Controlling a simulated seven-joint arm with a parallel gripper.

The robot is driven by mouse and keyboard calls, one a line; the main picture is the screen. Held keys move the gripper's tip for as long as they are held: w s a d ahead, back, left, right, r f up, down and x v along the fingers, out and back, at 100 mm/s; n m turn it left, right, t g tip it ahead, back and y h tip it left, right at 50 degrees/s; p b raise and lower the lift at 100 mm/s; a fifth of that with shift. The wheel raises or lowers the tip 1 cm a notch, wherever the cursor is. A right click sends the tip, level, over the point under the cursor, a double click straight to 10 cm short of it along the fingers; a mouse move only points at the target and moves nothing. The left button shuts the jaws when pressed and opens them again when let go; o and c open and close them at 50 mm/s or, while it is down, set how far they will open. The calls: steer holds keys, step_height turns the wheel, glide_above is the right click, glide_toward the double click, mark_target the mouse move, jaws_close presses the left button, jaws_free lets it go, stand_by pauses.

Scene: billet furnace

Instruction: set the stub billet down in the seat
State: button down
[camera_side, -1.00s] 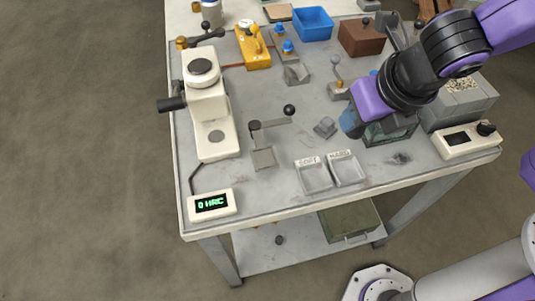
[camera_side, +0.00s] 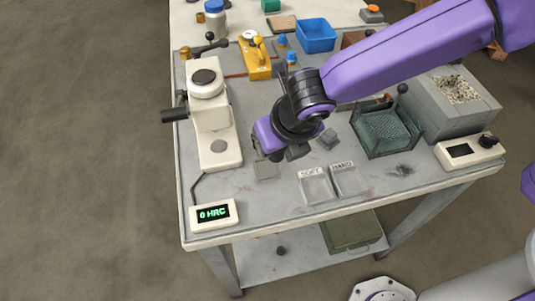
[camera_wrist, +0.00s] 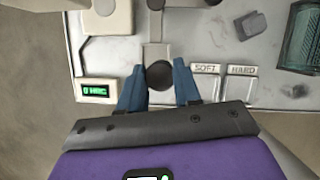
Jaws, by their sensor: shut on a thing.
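My gripper (camera_side: 276,156) is over the front middle of the bench. In the wrist view its two blue fingers (camera_wrist: 160,84) are shut on a dark round piece, the stub billet (camera_wrist: 160,73), seen end-on between them. In the side view the hand hides the billet. Below it is a small grey plate of a lever fixture (camera_side: 265,171), which also shows in the wrist view (camera_wrist: 155,52). The billet covers part of this plate in the wrist view. I cannot tell whether they touch, nor is the seat clearly marked.
A white hardness tester (camera_side: 212,125) stands to the left, with its display (camera_side: 214,214) in front. SOFT (camera_side: 315,187) and HARD (camera_side: 347,180) trays lie to the right. A grey block (camera_side: 328,138), a mesh basket (camera_side: 385,132) and a grey box (camera_side: 452,105) are farther right.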

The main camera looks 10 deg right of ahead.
steer(key=shift+w+a+f, duration=0.35)
steer(key=shift+a+f, duration=0.05)
steer(key=shift+f, duration=0.2)
steer(key=shift+w+a+f, duration=0.3)
steer(key=shift+a+f, duration=0.05)
steer(key=shift+f, duration=1.75)
steer(key=shift+f, duration=0.15)
steer(key=c, duration=0.8)
jaws_free()
steer(key=v, duration=1.2)
steer(key=shift+d, duration=0.1)
